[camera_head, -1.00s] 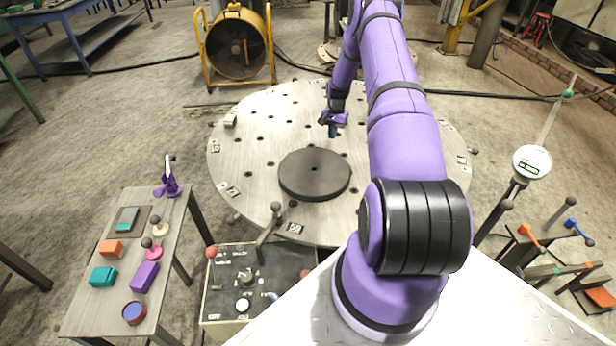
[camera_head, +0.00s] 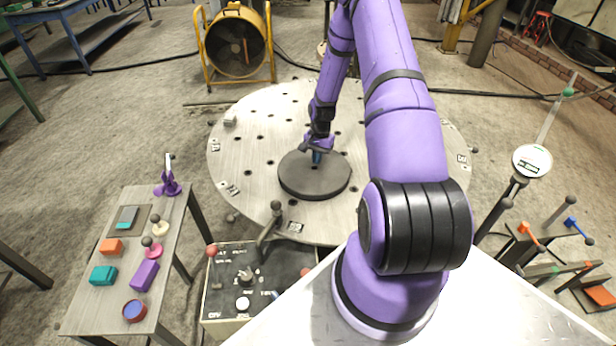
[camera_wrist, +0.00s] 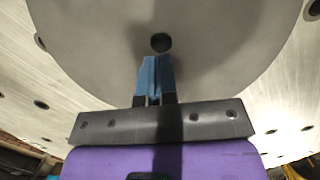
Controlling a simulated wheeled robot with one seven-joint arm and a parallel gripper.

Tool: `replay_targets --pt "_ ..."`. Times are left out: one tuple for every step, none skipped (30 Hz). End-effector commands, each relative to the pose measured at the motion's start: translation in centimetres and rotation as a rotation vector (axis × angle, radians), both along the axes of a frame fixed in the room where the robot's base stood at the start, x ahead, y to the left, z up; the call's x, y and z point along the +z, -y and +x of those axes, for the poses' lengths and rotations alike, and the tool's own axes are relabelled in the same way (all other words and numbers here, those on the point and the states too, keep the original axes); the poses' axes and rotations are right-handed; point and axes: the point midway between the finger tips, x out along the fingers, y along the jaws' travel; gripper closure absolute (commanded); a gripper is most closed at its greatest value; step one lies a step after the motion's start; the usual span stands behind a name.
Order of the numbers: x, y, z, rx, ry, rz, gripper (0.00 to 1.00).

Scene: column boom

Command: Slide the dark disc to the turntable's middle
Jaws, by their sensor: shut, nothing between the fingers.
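The dark disc (camera_head: 312,181) lies flat on the pale round turntable (camera_head: 240,155), toward its near side and left of my arm. It has a small hole in its middle, seen in the wrist view (camera_wrist: 161,42). My gripper (camera_head: 317,160) is over the far part of the disc, pointing down, its blue fingers shut and empty. In the wrist view the fingertips (camera_wrist: 155,62) show just beside the disc's hole; whether they touch the disc I cannot tell. My arm hides part of the turntable's right side.
A control box (camera_head: 245,285) with levers stands at the turntable's near edge. A side table (camera_head: 125,290) with small coloured blocks is at the left. A dial gauge (camera_head: 531,161) on a stand is at the right. The turntable's left part is mostly clear.

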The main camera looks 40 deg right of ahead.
Motion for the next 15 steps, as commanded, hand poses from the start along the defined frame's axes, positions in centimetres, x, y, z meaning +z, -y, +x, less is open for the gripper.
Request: replay_targets --pt "0.0 -1.0 -0.5 0.001 -0.002 0.001 1.00" --pt "0.0 -1.5 -0.7 0.001 -0.002 0.001 1.00" --pt "0.1 -2.1 -1.0 0.001 -0.002 0.001 1.00" --pt "0.1 -2.6 -1.2 0.001 -0.001 0.001 1.00" --pt "0.1 -3.2 -1.5 0.001 -0.001 0.001 1.00" --pt "0.0 -3.9 -1.8 0.003 -0.002 0.001 1.00" --pt "0.0 -4.4 -2.0 0.003 -0.001 0.002 1.00" --pt "0.0 -4.8 -2.2 0.002 -0.001 0.002 1.00" --pt "0.0 -5.5 -2.6 0.002 -0.001 0.002 1.00" --pt "0.0 -5.9 -2.7 0.002 -0.001 0.001 1.00" --pt "0.0 -6.4 -3.0 0.002 -0.001 0.002 1.00" --pt "0.0 -6.9 -3.2 0.001 -0.002 0.001 1.00" --pt "0.0 -7.3 -3.4 0.001 0.000 0.001 1.00" --pt "0.0 -7.6 -3.5 0.001 0.000 0.001 1.00" --pt "0.0 -7.9 -3.7 0.000 -0.001 0.000 1.00"
